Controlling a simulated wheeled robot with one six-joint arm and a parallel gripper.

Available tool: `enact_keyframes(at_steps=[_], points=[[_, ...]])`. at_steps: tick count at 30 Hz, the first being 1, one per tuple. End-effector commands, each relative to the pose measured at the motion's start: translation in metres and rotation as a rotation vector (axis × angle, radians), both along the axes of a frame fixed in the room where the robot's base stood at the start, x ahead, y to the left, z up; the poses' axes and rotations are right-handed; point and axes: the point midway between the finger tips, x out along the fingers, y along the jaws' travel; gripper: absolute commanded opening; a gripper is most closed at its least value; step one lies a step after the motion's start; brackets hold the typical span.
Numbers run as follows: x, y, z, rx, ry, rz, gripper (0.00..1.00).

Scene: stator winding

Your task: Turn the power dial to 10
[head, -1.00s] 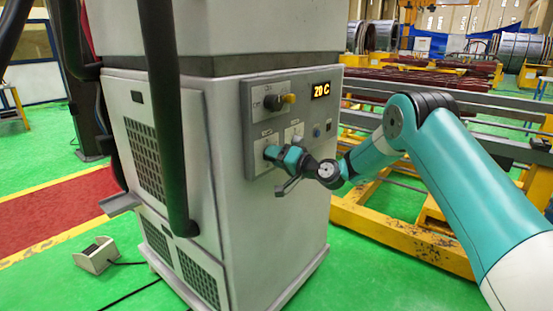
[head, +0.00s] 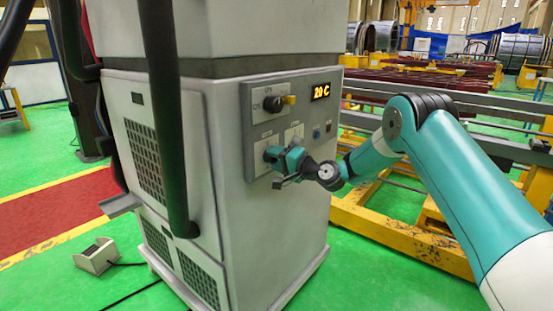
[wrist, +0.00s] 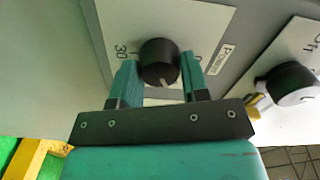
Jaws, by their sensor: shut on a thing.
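The power dial (wrist: 158,62) is a round black knob with a pale pointer mark, on a white plate labelled POWER (wrist: 222,58). In the wrist view the mark points down toward my gripper's body. A "30" (wrist: 122,48) is printed on the left of the dial; other numbers are partly hidden by my fingers. My gripper (wrist: 158,78) has one teal finger on each side of the dial and is shut on it. In the head view my gripper (head: 272,155) is at the lower left of the control panel (head: 252,105) and hides the dial.
An orange display (head: 321,91) seems to read 20 C. A blue button (head: 316,133) is right of the dial. Yellow rails (head: 400,235) stand at right.

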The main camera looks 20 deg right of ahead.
Motion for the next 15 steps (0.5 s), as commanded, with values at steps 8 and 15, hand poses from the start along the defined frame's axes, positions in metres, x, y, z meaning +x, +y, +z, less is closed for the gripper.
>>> enact_keyframes(at_steps=[8, 15], points=[[0.0005, -0.0008, 0.0006, -0.001, -0.003, -0.003, 0.67], [0.0, -0.0003, 0.0002, -0.001, -0.001, -0.001, 0.67]])
